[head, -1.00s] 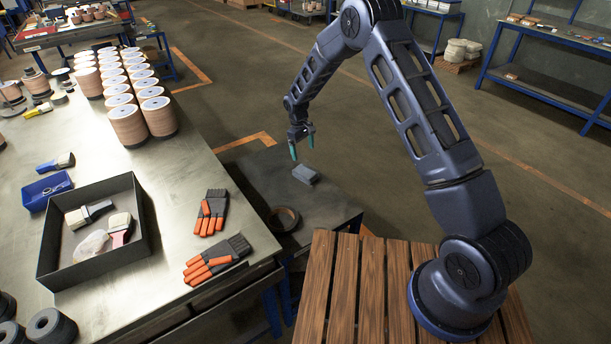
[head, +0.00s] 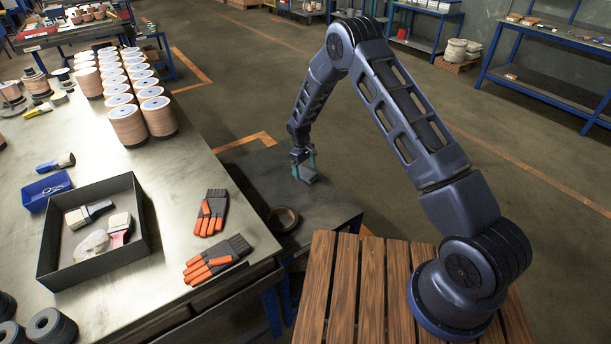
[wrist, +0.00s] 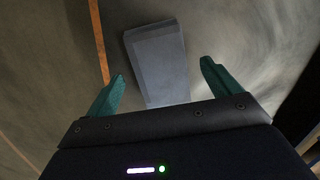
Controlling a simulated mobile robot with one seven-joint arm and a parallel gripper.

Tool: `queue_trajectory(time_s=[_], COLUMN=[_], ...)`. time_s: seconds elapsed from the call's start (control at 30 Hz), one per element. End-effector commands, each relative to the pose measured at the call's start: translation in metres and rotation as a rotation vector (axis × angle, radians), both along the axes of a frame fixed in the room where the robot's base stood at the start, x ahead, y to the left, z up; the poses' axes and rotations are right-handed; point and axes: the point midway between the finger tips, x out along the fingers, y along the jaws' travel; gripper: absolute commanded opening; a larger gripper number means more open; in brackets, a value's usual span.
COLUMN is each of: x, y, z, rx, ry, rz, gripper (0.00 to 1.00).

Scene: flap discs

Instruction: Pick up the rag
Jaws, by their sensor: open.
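The rag is a small grey-blue folded block (head: 309,176) on the low dark side table (head: 335,208). In the wrist view the rag (wrist: 158,62) lies ahead of and partly between the fingers, with its near end hidden behind the gripper body. My gripper (head: 304,168) is over the rag, fingers pointing down, one on each side of it. In the wrist view my gripper (wrist: 163,85) has its two green fingers wide apart, with a gap between each finger and the rag. I cannot tell how high the fingertips are above the table.
A round roll (head: 283,219) lies on the side table near the rag. The taller metal bench (head: 185,165) stands to the left, with gloves (head: 211,212), a black tray (head: 142,230) of brushes and stacks of discs (head: 128,124). A wooden slatted surface (head: 345,285) is in front.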

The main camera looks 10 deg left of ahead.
Motion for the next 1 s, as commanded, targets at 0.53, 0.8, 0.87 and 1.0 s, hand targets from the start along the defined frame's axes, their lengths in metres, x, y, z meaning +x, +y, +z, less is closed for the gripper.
queue_trajectory(time_s=[0.53, 0.8, 0.87, 1.0], x=[0.000, 0.000, 0.000, 0.000], y=[-0.001, -0.001, -0.001, -0.001], z=[-0.008, -0.007, -0.005, 0.009], rx=[0.001, 0.001, 0.002, 0.002], ry=[0.000, 0.000, -0.001, -0.001], rz=[0.000, 0.000, 0.000, 0.000], gripper=[0.42, 0.41, 0.41, 0.41])
